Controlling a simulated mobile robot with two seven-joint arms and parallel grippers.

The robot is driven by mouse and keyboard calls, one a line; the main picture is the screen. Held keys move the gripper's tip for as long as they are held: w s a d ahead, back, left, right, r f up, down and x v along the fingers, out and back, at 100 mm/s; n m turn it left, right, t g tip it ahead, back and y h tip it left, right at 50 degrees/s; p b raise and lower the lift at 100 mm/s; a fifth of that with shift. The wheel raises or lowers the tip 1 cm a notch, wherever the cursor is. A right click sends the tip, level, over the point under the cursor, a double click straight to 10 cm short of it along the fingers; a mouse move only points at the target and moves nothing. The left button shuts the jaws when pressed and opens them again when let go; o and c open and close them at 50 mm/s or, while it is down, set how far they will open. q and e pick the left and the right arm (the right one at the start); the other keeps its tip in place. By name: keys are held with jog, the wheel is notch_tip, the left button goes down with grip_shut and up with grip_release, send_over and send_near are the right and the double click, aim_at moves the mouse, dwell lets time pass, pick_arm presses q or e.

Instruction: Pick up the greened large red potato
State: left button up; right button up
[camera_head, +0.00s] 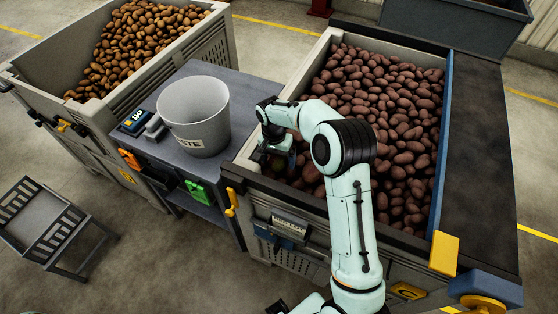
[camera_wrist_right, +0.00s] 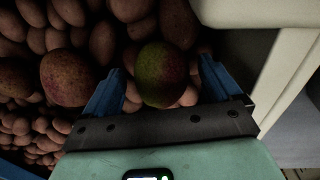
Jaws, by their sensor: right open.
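The greened large red potato (camera_wrist_right: 162,75) shows in the right wrist view, with green skin on its left side and reddish skin on its right. It lies on other red potatoes near the bin wall. My right gripper (camera_wrist_right: 160,85) is open, with one blue finger to each side of this potato. I cannot tell whether the fingers touch it. In the head view my right gripper (camera_head: 278,150) is inside the red potato bin (camera_head: 435,150) at its left wall, and my arm hides most of the potato. My left gripper does not show.
Another large reddish potato (camera_wrist_right: 67,77) lies left of the fingers. A bin of brown potatoes (camera_head: 140,50) stands at the left. Between the bins, a grey table (camera_head: 215,165) holds a white waste bucket (camera_head: 195,110) and a small scale (camera_head: 137,121). A chair (camera_head: 45,225) stands at the lower left.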

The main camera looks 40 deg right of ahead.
jog(key=shift+f, duration=0.25)
jog(key=c, duration=1.2)
jog(key=shift+c, duration=0.2)
jog(key=shift+r, duration=0.1)
